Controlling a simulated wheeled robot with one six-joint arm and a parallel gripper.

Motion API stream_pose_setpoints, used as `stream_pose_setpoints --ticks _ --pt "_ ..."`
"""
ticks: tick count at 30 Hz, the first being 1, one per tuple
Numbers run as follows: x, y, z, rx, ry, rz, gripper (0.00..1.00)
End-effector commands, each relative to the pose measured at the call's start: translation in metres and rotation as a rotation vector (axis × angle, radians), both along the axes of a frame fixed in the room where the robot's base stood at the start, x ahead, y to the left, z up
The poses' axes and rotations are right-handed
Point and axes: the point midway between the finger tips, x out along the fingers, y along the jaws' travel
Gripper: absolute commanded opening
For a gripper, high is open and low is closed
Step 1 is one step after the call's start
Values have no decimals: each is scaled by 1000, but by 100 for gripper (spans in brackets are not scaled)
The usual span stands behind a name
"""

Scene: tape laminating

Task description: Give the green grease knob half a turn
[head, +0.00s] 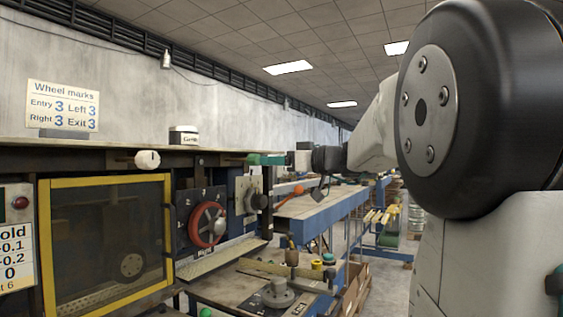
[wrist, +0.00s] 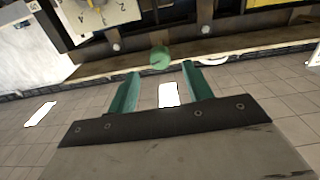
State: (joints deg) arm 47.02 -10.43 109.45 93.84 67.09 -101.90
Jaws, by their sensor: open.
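The green grease knob (wrist: 160,57) is a small round knob on the machine's edge in the wrist view. My gripper (wrist: 161,68) is open, with its two teal fingers apart and nothing held between them. The knob shows just past the fingertips, roughly centred between them; I cannot tell the exact gap in depth. In the head view my gripper (head: 266,159) reaches in from the right to the machine's top edge.
Below are a white knob (head: 147,159), a red handwheel (head: 207,224) and an orange ball lever (head: 299,190). A pale dial plate (wrist: 98,14) is beside the green knob.

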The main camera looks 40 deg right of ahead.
Motion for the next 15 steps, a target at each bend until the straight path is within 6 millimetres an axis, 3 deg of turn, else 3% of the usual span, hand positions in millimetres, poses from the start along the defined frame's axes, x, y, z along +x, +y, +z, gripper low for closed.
stream_pose_setpoints --ticks 15 --pt "64 27 0 -6 -2 7 51"
